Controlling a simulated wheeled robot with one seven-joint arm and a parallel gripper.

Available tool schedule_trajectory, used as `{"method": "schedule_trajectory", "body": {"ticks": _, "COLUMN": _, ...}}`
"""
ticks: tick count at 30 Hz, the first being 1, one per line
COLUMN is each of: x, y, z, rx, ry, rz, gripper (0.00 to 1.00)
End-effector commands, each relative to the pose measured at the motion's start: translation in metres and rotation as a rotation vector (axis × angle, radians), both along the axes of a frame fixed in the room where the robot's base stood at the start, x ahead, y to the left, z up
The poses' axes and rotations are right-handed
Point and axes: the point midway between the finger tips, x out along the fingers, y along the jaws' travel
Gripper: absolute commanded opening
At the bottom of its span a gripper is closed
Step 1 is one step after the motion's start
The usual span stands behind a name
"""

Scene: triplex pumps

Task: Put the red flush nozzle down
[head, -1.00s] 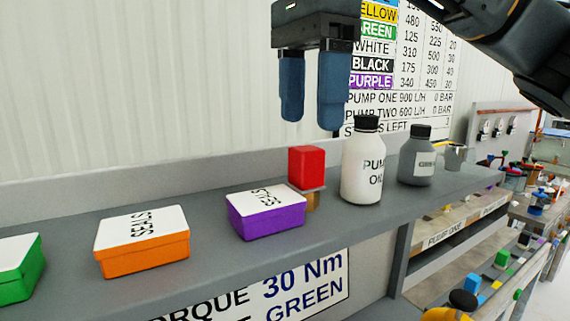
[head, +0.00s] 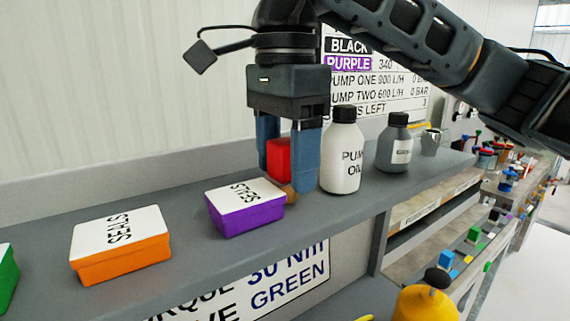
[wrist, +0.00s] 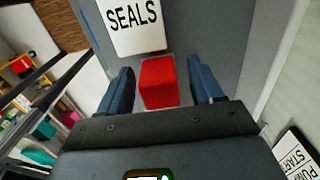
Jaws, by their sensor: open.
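The red flush nozzle (head: 279,160) is a red block on a small tan base. It stands upright on the grey shelf (head: 190,255), just behind the purple seals box (head: 245,208). My gripper (head: 289,185) points down with one blue finger on each side of the nozzle. In the wrist view the red block (wrist: 158,83) lies between the two open fingers (wrist: 160,92), with a gap on each side. The nozzle's base is partly hidden by the right finger and the purple box in the head view.
A white pump oil bottle (head: 342,155) stands close to the right of my gripper, with a grey bottle (head: 394,147) beyond it. An orange seals box (head: 120,245) and a green box (head: 7,272) sit to the left. The shelf between the boxes is bare.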

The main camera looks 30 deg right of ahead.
Motion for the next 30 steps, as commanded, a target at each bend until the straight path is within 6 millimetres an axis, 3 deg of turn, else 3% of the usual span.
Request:
{"method": "schedule_trajectory", "body": {"ticks": 2, "x": 0.0001, "y": 0.0, "z": 0.0001, "rx": 0.0, "ry": 0.0, "rz": 0.0, "gripper": 0.65}}
{"method": "schedule_trajectory", "body": {"ticks": 22, "x": 0.0002, "y": 0.0, "z": 0.0008, "rx": 0.0, "ry": -0.001, "rz": 0.0, "gripper": 0.01}}
{"method": "schedule_trajectory", "body": {"ticks": 30, "x": 0.0004, "y": -0.0001, "z": 0.0028, "rx": 0.0, "ry": -0.002, "rz": 0.0, "gripper": 0.0}}
